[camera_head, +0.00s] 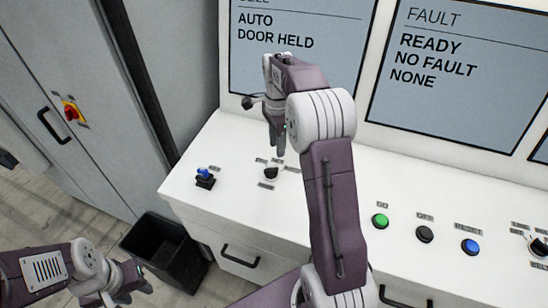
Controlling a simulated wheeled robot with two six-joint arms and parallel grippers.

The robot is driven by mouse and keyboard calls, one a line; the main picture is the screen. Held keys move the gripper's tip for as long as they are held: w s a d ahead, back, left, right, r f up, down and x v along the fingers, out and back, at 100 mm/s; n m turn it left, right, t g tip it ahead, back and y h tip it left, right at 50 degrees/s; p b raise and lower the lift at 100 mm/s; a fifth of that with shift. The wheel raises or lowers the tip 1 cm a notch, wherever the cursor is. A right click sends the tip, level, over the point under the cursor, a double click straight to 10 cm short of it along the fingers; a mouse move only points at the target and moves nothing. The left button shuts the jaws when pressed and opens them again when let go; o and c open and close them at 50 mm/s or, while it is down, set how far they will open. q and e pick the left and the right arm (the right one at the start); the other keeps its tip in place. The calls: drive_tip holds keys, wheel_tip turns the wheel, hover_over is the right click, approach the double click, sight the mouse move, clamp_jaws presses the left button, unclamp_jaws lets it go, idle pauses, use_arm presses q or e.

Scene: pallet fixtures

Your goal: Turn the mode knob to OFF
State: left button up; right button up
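A black rotary knob (270,173) sits on the white console top, with small labels around it that are too small to read. It may be the mode knob. A second dark knob (539,246) with labels is at the right edge, partly cut off. My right gripper (278,148) points down just above and behind the first knob; its fingers overlap in this view, so their gap is hidden. I cannot tell whether it touches the knob. My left gripper (143,285) is low at the left, away from the console top, with its fingers apart and empty.
A blue switch (204,176) stands left of the knob. Green (380,221), black (425,234) and blue (470,246) buttons are to the right. Screens (300,70) stand behind. A black bin (160,247) and a grey cabinet (80,60) are at left.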

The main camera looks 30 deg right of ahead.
hover_over(275, 167)
wheel_tip(275, 167, down, 4)
drive_tip(key=shift+w+f, duration=0.1)
drive_tip(key=shift+w, duration=0.05)
drive_tip(key=f, duration=0.1)
drive_tip(key=f+p, duration=0.1)
drive_tip(key=f, duration=0.2)
drive_tip(key=shift+s+d+f, duration=0.1)
drive_tip(key=shift+s+f, duration=0.2)
drive_tip(key=shift+f, duration=0.05)
drive_tip(key=shift+w+f, duration=0.2)
drive_tip(key=shift+f, duration=0.05)
clamp_jaws()
